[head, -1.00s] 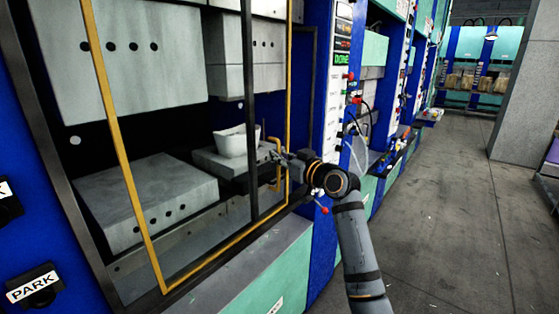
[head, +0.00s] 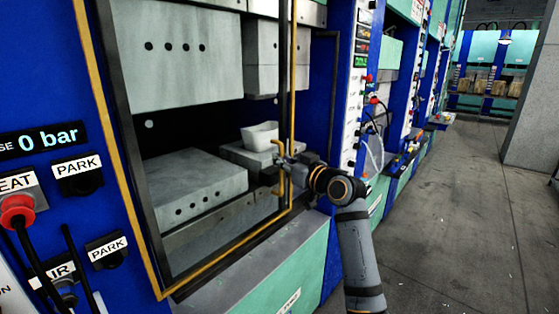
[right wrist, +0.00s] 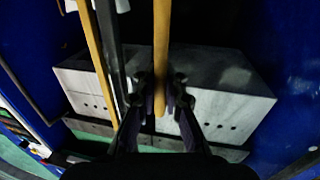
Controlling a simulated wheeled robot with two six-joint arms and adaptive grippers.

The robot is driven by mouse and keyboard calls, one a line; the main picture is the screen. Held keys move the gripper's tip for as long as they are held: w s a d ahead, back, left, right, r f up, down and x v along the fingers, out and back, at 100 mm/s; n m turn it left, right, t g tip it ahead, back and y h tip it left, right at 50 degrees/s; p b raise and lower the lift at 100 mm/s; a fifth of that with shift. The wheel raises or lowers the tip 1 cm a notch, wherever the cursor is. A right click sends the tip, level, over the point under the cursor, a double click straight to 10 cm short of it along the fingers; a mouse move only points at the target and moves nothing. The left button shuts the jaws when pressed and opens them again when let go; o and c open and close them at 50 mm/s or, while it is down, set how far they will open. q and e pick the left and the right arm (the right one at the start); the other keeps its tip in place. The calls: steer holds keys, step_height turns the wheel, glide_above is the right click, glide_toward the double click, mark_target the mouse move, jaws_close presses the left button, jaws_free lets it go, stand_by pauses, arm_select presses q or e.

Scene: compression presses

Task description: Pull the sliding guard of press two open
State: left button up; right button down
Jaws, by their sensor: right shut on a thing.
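The sliding guard is a yellow frame in the head view, with its left bar (head: 112,150) at the left of the press opening and its right bar (head: 293,90) just right of a dark post. A yellow handle (head: 277,150) stands by the right bar. My right gripper (head: 284,166) is shut on this handle. In the right wrist view the handle (right wrist: 161,50) runs between the two fingers (right wrist: 161,100). The gripper hides part of the handle. No press number is legible. My left gripper is not in view.
Grey lower blocks (head: 190,185) and a white tub (head: 260,136) are inside the press. Cables (head: 375,140) hang right of the arm. The grey aisle floor (head: 450,210) is clear.

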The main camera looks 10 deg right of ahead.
steer(key=c, duration=1.9)
jaws_free()
steer(key=shift+f, duration=0.15)
steer(key=o, duration=0.5)
steer(key=shift+d, duration=0.4)
steer(key=shift+c, duration=0.2)
steer(key=v, duration=1.2)
steer(key=shift+a, duration=0.1)
